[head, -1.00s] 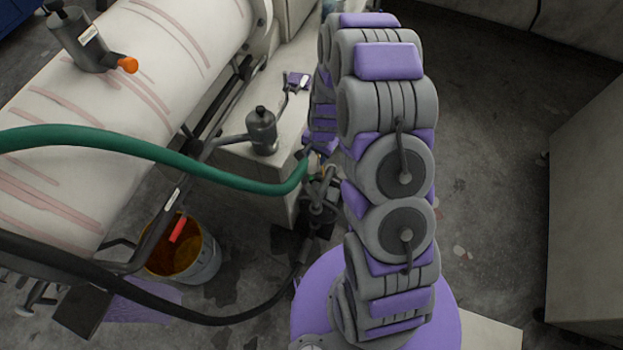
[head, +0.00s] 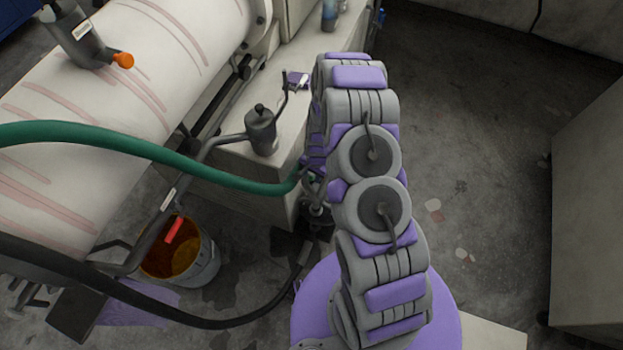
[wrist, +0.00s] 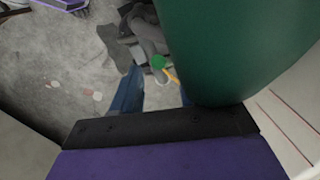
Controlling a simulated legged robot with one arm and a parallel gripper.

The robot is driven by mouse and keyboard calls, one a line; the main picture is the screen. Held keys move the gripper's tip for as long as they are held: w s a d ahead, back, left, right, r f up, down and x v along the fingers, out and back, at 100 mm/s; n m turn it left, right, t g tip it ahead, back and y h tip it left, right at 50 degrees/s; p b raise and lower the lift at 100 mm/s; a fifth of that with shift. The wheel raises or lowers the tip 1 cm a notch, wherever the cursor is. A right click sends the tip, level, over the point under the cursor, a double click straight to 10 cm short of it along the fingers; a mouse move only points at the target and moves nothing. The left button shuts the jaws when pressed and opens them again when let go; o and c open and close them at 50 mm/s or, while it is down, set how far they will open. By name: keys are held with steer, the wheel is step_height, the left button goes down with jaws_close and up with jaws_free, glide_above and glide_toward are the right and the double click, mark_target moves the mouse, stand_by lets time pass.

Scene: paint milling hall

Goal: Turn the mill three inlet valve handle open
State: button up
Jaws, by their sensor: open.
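In the wrist view my gripper (wrist: 156,90) is open, its two blue fingers apart with nothing seen between them. Beyond the fingers is a small green round part (wrist: 158,62) with a yellow strip, among dark fittings. I cannot tell whether this is the inlet valve handle. A green hose (wrist: 240,50) fills the upper right, very close to the camera. In the head view the hose (head: 130,145) runs to dark pipework (head: 315,212) beside my arm. My arm hides the gripper there. An orange-tipped grey fitting (head: 85,45) and a red handle (head: 173,229) also show; labels are unreadable.
A white, pink-streaked drum (head: 110,85) lies at left. A bucket (head: 205,262) of orange liquid stands below the red handle, beside a black hose (head: 215,323). A grey pot-shaped fitting (head: 261,130) stands near the pale plinth (head: 245,180). Floor (head: 475,150) is clear at right.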

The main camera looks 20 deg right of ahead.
steer(key=shift+w+a+f+b, duration=0.1)
steer(key=shift+f+b, duration=0.15)
steer(key=shift+f, duration=0.85)
steer(key=shift+w+a+f+b, duration=0.1)
steer(key=shift+f+b, duration=0.1)
steer(key=shift+f, duration=0.85)
jaws_close()
